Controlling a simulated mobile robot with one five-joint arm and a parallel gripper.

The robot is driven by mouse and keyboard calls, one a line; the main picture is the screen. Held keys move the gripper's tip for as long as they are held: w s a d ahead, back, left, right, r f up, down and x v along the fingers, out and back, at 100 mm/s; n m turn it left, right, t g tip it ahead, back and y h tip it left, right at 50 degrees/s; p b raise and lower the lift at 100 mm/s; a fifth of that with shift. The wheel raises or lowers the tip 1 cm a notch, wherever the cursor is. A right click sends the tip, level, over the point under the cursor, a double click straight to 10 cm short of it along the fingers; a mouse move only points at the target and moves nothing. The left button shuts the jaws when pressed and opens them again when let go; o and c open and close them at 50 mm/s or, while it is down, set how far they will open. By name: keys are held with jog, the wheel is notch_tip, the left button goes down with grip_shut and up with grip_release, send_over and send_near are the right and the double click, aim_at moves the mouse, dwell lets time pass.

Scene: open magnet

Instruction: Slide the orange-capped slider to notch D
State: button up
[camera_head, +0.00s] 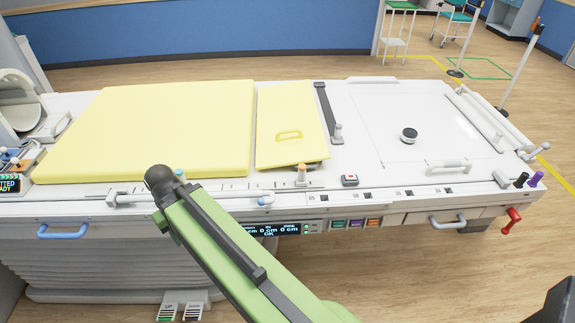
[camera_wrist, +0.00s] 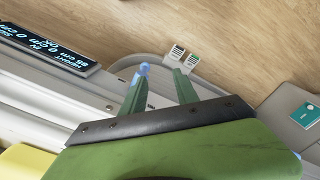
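The orange-capped slider (camera_head: 301,175) stands upright on the front edge strip of the white table in the head view, just in front of the smaller yellow pad. Small dark marks run along the strip, but their letters are too small to read, so I cannot tell which is notch D. My gripper (camera_wrist: 162,88) shows in the wrist view with two green fingers apart and nothing clearly held between them. A blue piece (camera_wrist: 143,71) appears at the left fingertip; whether they touch is unclear. The orange cap is not visible in the wrist view. My green arm crosses the head view's lower middle.
A blue-tipped lever (camera_head: 265,200) and a small box with a red mark (camera_head: 349,180) flank the slider along the front edge. A display (camera_head: 268,230) is below. A blue handle (camera_head: 62,231) and red lever (camera_head: 512,220) protrude. Foot pedals (camera_wrist: 182,56) lie below the gripper.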

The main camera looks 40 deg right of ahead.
jog(key=shift+r, duration=0.1)
jog(key=shift+o, duration=0.7)
jog(key=shift+m+t, duration=0.3)
jog(key=shift+m, duration=0.4)
jog(key=d+r+p, duration=0.1)
jog(key=r+p, duration=0.4)
jog(key=w+r+p, duration=0.1)
jog(key=r+p, duration=0.5)
jog(key=w+d+r+p, duration=0.1)
jog(key=r+p, duration=0.4)
jog(key=shift+d+r+p, duration=0.3)
jog(key=shift+r+p, duration=0.05)
jog(key=shift+p, duration=0.05)
notch_tip(320, 180, up, 6)
jog(key=m+t+y+p, duration=0.2)
jog(key=m+y+p, duration=0.15)
jog(key=m, duration=2.15)
send_over(299, 180)
jog(key=s+d, duration=0.4)
jog(key=d, duration=0.2)
jog(key=b+x, duration=0.5)
jog(key=x, duration=0.1)
jog(key=b+x, duration=1)
jog(key=x, duration=0.1)
jog(key=shift+w+a+f, duration=0.15)
jog(key=shift+w+a, duration=0.05)
jog(key=shift+w, duration=0.2)
